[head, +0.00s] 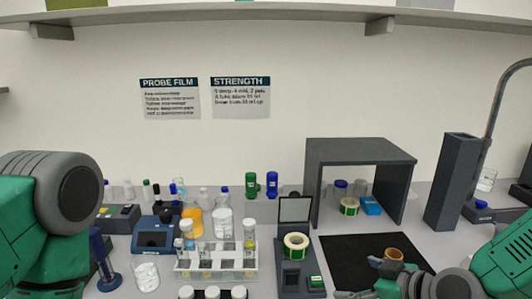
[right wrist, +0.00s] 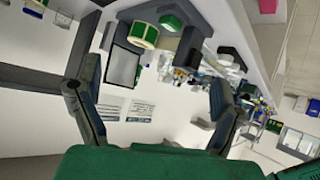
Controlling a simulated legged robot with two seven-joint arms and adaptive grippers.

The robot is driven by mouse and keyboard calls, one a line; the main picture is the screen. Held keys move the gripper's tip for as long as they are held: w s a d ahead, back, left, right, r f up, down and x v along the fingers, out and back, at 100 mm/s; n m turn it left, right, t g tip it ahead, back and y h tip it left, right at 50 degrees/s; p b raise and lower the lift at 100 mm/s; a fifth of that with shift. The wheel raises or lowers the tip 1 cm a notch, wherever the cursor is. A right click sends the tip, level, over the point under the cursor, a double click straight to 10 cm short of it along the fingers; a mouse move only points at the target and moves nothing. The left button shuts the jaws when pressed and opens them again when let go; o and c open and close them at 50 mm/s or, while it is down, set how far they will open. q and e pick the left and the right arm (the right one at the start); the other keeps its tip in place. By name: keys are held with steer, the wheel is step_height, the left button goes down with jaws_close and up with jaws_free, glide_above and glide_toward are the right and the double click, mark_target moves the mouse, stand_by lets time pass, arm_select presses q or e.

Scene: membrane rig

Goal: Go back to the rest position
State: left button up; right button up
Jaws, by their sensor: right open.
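My right gripper (head: 357,279) is at the lower right of the head view, low over the front of the black mat. In the right wrist view its two fingers (right wrist: 155,100) stand wide apart with nothing between them. A small brown ring-shaped piece (head: 393,254) is just behind the right gripper, and I cannot tell whether they touch. My left arm (head: 50,200) fills the left edge of the head view. Its gripper is out of the picture.
The black mat (head: 345,250) lies before a grey shelf stand (head: 360,150). A label roll (head: 296,243) sits on a dark device to its left. A tube rack (head: 215,272) and bottles crowd the middle. A dark column (head: 450,182) stands at the right.

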steer(key=s+d+f+m+g+h+b, duration=0.1)
steer(key=s+f+m+g+b, duration=0.15)
steer(key=s+f, duration=0.6)
steer(key=s+d+f+m+g+h+b, duration=0.1)
steer(key=s+f+g+b, duration=0.3)
steer(key=f, duration=0.7)
steer(key=s+d+f+m+g+h+b, duration=0.1)
steer(key=s+d+f+m+h+b, duration=0.1)
steer(key=s+f, duration=0.4)
steer(key=s+d+f+m+g+h+b, duration=0.1)
steer(key=s+d+f, duration=0.4)
steer(key=s, duration=0.6)
steer(key=shift+d+f+m+h+b, duration=0.2)
steer(key=shift+f+m+h+b, duration=0.35)
steer(key=shift+f+m, duration=0.3)
steer(key=shift+d+f+g, duration=0.1)
steer(key=shift+f+g, duration=0.05)
steer(key=shift+g, duration=0.1)
steer(key=shift+a, duration=0.3)
